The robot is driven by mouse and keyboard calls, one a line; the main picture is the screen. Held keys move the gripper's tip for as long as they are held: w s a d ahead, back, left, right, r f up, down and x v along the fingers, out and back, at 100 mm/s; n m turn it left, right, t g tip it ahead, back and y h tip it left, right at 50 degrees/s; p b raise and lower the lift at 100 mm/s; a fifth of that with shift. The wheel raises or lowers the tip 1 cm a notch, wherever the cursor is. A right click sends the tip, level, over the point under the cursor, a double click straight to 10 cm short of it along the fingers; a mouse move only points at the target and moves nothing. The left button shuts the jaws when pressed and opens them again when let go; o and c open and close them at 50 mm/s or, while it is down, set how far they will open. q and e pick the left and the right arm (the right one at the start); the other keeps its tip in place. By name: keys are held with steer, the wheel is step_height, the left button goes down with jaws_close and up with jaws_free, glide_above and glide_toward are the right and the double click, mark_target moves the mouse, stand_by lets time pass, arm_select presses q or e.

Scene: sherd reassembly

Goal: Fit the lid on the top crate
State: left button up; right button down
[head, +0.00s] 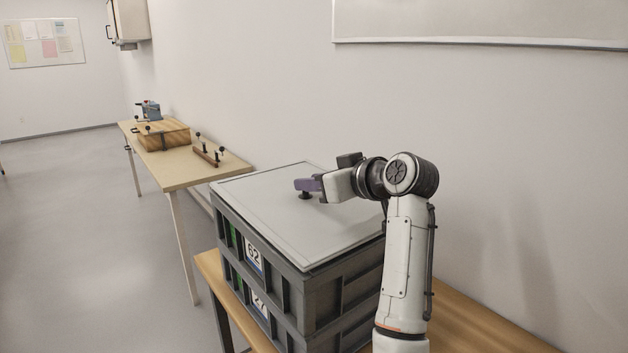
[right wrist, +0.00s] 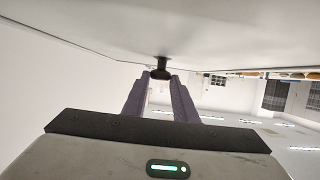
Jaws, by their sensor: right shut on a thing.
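The flat light grey lid (head: 275,218) lies over the top crate (head: 310,290), a dark grey crate with a white label that looks like "62". Its edges run close along the crate's rim; I cannot tell whether it is fully seated. My right gripper (head: 303,187) has purple fingers and is shut on the lid's small black knob (head: 306,195). In the right wrist view the knob (right wrist: 161,68) sits between the fingertips (right wrist: 160,76), with the lid's pale surface (right wrist: 215,30) filling the top. My left gripper is not in view.
A lower crate (head: 262,304) labelled "27" supports the top crate on a wooden table (head: 455,315). Behind left, another table (head: 195,174) holds a wooden box (head: 165,137) and a bar with black knobs (head: 206,157). The wall is close behind the crates.

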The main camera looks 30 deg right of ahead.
steer(key=shift+f, duration=0.3)
steer(key=c, duration=1.4)
jaws_free()
steer(key=shift+o, duration=0.2)
steer(key=shift+f, duration=0.15)
step_height(320, 180, up, 4)
glide_above(346, 219)
steer(key=shift+f, duration=0.15)
